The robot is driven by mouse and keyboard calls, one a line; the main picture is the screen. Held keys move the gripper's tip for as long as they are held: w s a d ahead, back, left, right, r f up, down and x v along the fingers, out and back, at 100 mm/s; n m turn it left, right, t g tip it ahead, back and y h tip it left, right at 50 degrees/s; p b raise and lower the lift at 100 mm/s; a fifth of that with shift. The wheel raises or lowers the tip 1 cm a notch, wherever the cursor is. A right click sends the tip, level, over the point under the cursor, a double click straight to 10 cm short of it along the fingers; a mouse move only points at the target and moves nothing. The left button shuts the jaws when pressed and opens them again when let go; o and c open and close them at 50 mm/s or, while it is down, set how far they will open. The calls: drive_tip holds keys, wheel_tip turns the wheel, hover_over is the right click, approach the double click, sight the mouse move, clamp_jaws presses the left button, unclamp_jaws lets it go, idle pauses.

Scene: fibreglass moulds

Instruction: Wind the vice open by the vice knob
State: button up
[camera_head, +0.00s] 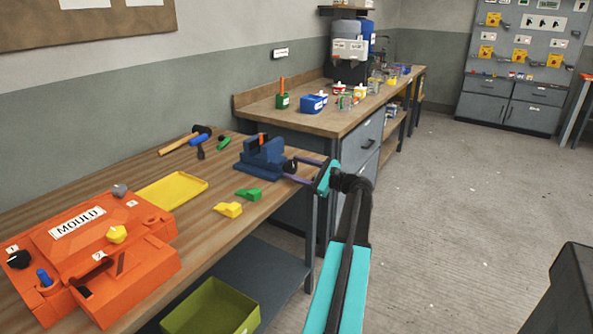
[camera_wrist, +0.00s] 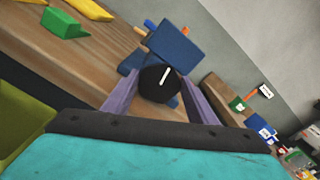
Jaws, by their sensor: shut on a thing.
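The blue vice (camera_head: 262,160) stands on the near workbench at its right end, close to the front edge. The black vice knob (camera_head: 290,166) sticks out from the vice toward my arm. In the wrist view the knob (camera_wrist: 160,83) is a round black disc with a white mark tilted a little to the right, in front of the blue vice body (camera_wrist: 180,52). My gripper (camera_head: 300,170) reaches in from the right. Its two purple fingers are shut on the knob, one on each side of it. The vice jaw gap is hard to make out.
An orange mould (camera_head: 135,215), a yellow tray (camera_head: 170,190), a yellow wedge (camera_head: 228,210) and a green wedge (camera_head: 248,194) lie on the bench (camera_head: 40,195). A hammer (camera_head: 185,140) lies behind. A green bin (camera_head: 212,308) sits below. The floor at right is open.

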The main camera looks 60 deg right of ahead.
drive_tip(key=o, duration=1.1)
drive_tip(key=shift+c, duration=0.2)
drive_tip(key=shift+s, duration=0.15)
drive_tip(key=s, duration=1.3)
drive_tip(key=shift+s, duration=0.3)
